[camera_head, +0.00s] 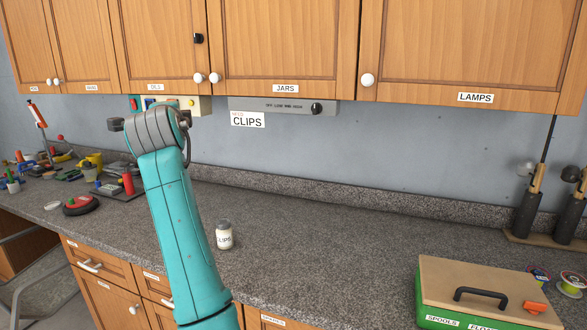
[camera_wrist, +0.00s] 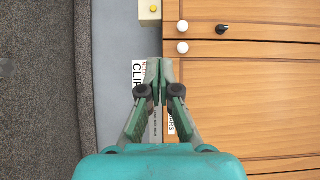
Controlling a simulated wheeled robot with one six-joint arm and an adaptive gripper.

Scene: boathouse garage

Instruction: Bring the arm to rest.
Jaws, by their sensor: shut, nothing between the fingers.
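My arm rises from the bottom of the head view, a teal link standing up in front of the counter and ending in a grey joint near the wall. My gripper (camera_wrist: 157,80) shows in the wrist view, its two fingers together and nothing between them. It is in front of the wall strip and the cabinet doors, with the CLIPS sign (camera_wrist: 138,72) partly hidden behind it. In the head view the gripper's fingers are hidden behind the arm.
Wooden wall cabinets (camera_head: 280,45) hang above the granite counter (camera_head: 320,245). A jar (camera_head: 224,235) stands close to the right of my arm. A green box with a tan lid (camera_head: 440,270) is at the right. Tools crowd the left; the counter's middle is clear.

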